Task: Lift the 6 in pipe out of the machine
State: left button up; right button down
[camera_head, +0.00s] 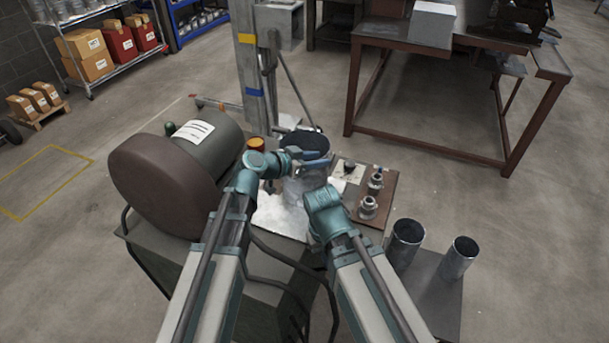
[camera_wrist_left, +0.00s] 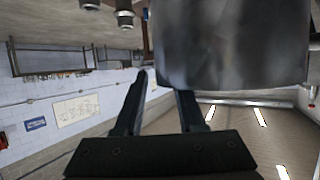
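A grey metal pipe (camera_head: 305,188) stands upright in the machine (camera_head: 270,215), its open top facing up. My left gripper (camera_head: 326,159) is at the pipe's upper rim, its two fingers apart. In the left wrist view the pipe (camera_wrist_left: 232,45) fills the upper right, just beyond the open fingers (camera_wrist_left: 160,82). One finger is left of the pipe's edge; the other's tip meets the pipe's lower edge. I cannot tell whether the wall lies between them. My right arm ends close to the pipe's near right side; its wrist hides the right gripper.
A large dark drum-shaped housing (camera_head: 150,185) is left of the pipe, and a vertical column (camera_head: 247,70) stands behind it. A brown board (camera_head: 378,205) with fittings is at right. Two pipes (camera_head: 405,242) (camera_head: 459,257) stand on a stand at lower right. A table (camera_head: 440,145) is behind.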

pick_arm(q)
grip_shut()
jog(key=shift+s, duration=0.1)
dwell(1.2)
